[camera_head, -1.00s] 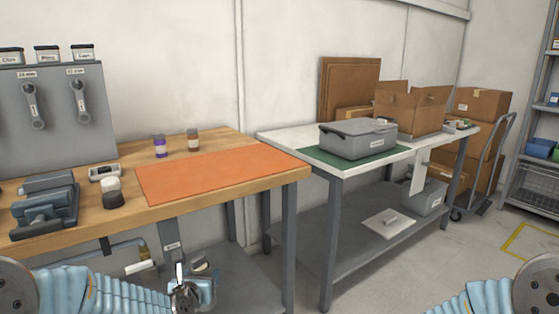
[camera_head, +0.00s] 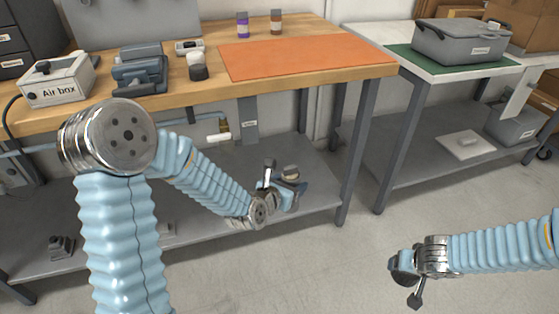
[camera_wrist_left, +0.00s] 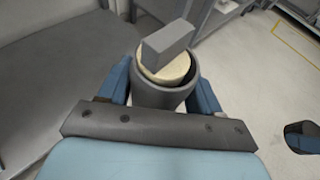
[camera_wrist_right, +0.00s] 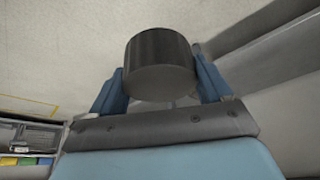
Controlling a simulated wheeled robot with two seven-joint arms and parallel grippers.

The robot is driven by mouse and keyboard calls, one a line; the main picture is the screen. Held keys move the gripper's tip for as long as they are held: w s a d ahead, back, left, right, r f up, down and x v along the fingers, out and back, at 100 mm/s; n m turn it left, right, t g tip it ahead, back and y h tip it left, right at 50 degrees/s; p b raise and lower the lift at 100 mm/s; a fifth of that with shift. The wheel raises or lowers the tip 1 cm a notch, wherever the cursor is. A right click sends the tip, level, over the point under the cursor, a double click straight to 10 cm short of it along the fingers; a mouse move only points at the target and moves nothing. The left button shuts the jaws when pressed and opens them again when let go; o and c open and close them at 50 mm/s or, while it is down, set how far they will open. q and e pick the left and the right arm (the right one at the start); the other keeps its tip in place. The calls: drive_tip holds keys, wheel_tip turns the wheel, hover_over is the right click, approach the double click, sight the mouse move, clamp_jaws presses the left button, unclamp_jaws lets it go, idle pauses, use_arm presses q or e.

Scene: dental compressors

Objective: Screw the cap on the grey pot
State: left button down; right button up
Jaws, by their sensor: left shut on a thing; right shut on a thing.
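My left gripper (camera_head: 277,190) is shut on the grey pot, which shows best in the left wrist view (camera_wrist_left: 160,97). The pot's mouth is open and a cream-coloured round surface (camera_wrist_left: 178,72) shows inside. A grey block (camera_wrist_left: 167,42) rises from or stands over that surface; I cannot tell which. My right gripper (camera_wrist_right: 162,85) is shut on a dark round cap (camera_wrist_right: 158,62), held by its sides. In the head view the right gripper (camera_head: 405,265) is far to the right of the pot and lower in the picture. Cap and pot are apart.
The wooden bench (camera_head: 330,35) carries an orange mat (camera_head: 300,58), a small black-and-white jar (camera_head: 197,66), two small bottles, a grey device (camera_head: 140,72) and an air box (camera_head: 57,82). A grey lower shelf (camera_head: 200,220) lies behind my left arm. The floor between the grippers looks clear.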

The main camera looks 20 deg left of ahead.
use_arm(q)
drive_tip(key=s+d+f+m+g+h, duration=0.2)
drive_tip(key=s+d+f+m+h, duration=0.3)
drive_tip(key=d+f, duration=0.3)
drive_tip(key=shift+d+f+g, duration=0.3)
drive_tip(key=shift+d+f, duration=0.1)
drive_tip(key=shift+d, duration=0.5)
use_arm(e)
drive_tip(key=shift+w, duration=0.1)
drive_tip(key=shift+w+r, duration=0.15)
drive_tip(key=shift+w, duration=0.2)
drive_tip(key=w+a+r+n+g+y, duration=0.1)
drive_tip(key=w+a+r+n+y, duration=0.2)
drive_tip(key=w+n, duration=0.4)
drive_tip(key=a+r+n+g, duration=0.1)
drive_tip(key=a+r+n, duration=0.2)
drive_tip(key=a+n, duration=0.2)
drive_tip(key=s+a+r+n+g, duration=0.1)
drive_tip(key=a+r+n, duration=0.3)
drive_tip(key=a, duration=0.5)
drive_tip(key=a+r+n+g, duration=0.3)
drive_tip(key=a+n, duration=0.4)
drive_tip(key=shift+s+a+r+y, duration=0.3)
drive_tip(key=shift+r+y, duration=0.1)
